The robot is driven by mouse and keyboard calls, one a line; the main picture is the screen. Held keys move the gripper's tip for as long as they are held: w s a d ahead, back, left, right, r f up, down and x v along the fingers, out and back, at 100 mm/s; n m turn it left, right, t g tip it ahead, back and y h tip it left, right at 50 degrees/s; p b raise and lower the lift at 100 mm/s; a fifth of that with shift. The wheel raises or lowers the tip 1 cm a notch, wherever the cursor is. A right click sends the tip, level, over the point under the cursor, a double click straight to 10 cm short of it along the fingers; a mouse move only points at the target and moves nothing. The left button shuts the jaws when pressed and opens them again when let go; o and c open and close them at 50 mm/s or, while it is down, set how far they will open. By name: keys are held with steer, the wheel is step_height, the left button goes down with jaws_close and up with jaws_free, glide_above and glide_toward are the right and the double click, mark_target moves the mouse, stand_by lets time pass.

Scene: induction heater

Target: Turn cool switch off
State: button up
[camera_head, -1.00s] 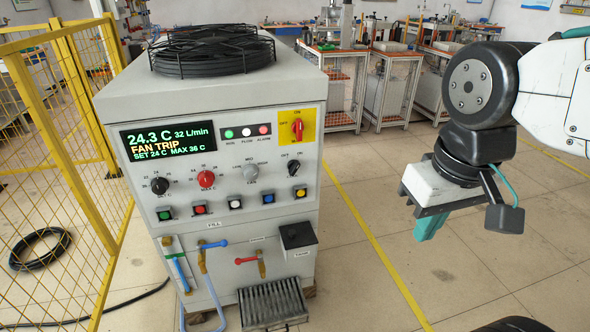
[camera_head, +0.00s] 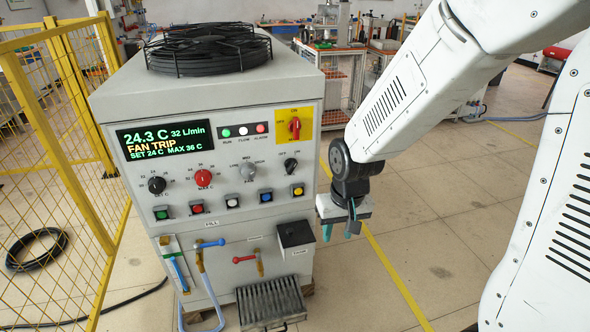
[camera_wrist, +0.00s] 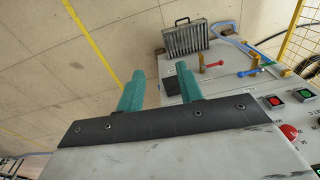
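The grey heater cabinet (camera_head: 215,105) has a control panel on its front. A small black rotary switch (camera_head: 291,164) with OFF and ON marks sits at the panel's right; its name and exact pointer direction are too small to read. A red rotary switch (camera_head: 294,125) on a yellow plate sits above it, its handle upright toward ON. My gripper (camera_head: 340,231) is to the right of the panel and lower than both switches, apart from the cabinet. In the wrist view its two teal fingers (camera_wrist: 160,88) are spread with nothing between them.
The display (camera_head: 167,140) reads FAN TRIP. Other knobs and coloured buttons (camera_head: 232,201) fill the panel. Valves and hoses (camera_head: 205,262), a black box (camera_head: 295,235) and a ribbed grey unit (camera_head: 271,303) are below. A yellow fence (camera_head: 75,150) stands left. Floor at right is clear.

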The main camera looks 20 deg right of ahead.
steer(key=w+a+f+m+t, duration=0.15)
steer(key=w+f+t, duration=0.25)
steer(key=w+f, duration=0.55)
steer(key=m+t, duration=0.4)
steer(key=t, duration=0.9)
glide_toward(294, 167)
steer(key=w, duration=0.9)
steer(key=shift+a, duration=0.1)
steer(key=shift+s, duration=0.1)
steer(key=shift+c, duration=0.3)
jaws_close()
